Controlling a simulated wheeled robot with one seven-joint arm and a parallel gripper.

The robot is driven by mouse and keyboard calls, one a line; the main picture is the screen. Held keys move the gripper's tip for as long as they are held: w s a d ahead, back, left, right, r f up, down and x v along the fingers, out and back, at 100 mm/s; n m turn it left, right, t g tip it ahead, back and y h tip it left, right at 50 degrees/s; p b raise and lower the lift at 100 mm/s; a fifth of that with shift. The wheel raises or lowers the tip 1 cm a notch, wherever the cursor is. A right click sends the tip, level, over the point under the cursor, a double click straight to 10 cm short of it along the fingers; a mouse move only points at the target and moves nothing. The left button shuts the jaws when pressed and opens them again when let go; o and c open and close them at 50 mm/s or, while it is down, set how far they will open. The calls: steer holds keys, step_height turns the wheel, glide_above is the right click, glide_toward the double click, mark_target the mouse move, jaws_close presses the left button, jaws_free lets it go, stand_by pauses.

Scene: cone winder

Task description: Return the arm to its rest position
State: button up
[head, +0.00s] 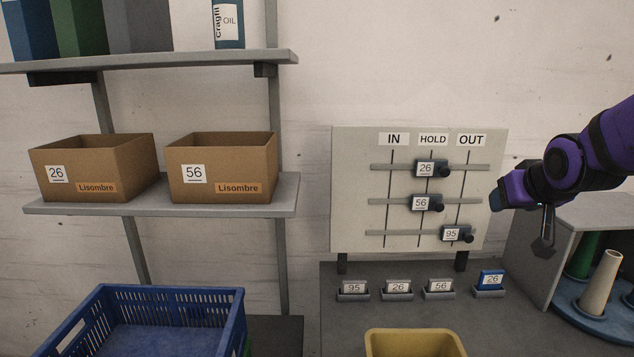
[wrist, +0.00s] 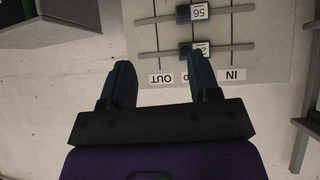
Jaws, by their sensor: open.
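My purple arm comes in from the right edge of the head view, with my gripper (head: 522,218) raised in front of the wall, just right of the slider board (head: 350,150). In the wrist view my gripper (wrist: 162,78) is open, its two dark fingers apart with nothing between them. The board shows upside down beyond the fingers there. On the board, slider 26 (head: 426,169) and slider 56 (head: 421,204) stand at HOLD. Slider 95 (head: 452,234) stands at OUT. My gripper appears clear of the board and sliders.
Below the board are several number cards in holders, one blue 26 card (head: 491,280) among them. A grey cabinet (head: 590,211) with cones (head: 601,283) stands below my arm. A yellow bin (head: 415,340), a blue crate (head: 165,300) and shelf boxes (head: 222,168) are further left.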

steer(key=s+a+r+g, duration=0.1)
steer(key=s+a+g, duration=0.1)
steer(key=s, duration=0.9)
steer(key=s+a+r+g+y, duration=0.1)
steer(key=s+a, duration=0.3)
steer(key=s, duration=0.7)
steer(key=shift+s+r+n+g, duration=0.4)
steer(key=shift+r+g, duration=0.4)
steer(key=shift+g, duration=0.1)
